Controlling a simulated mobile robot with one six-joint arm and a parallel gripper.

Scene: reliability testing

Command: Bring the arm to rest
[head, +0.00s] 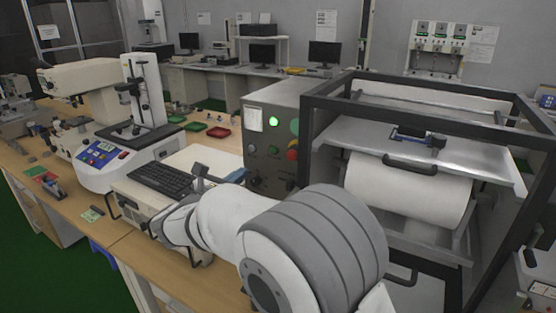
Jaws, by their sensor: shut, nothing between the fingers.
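My arm reaches in from the lower right, its white and grey links bent over the wooden bench. My gripper (202,176) is a small dark shape at the far end of the arm, just right of the black keyboard (160,179). It is shut and holds nothing. Part of it is hidden behind my own white wrist link, and I cannot tell whether it touches anything.
A large framed machine with a white drum (408,187) stands close on the right. Its grey control box (270,160) is behind my arm. A white measuring instrument (104,160) stands on the left. Red and green trays (218,132) lie beyond. Green floor is open at lower left.

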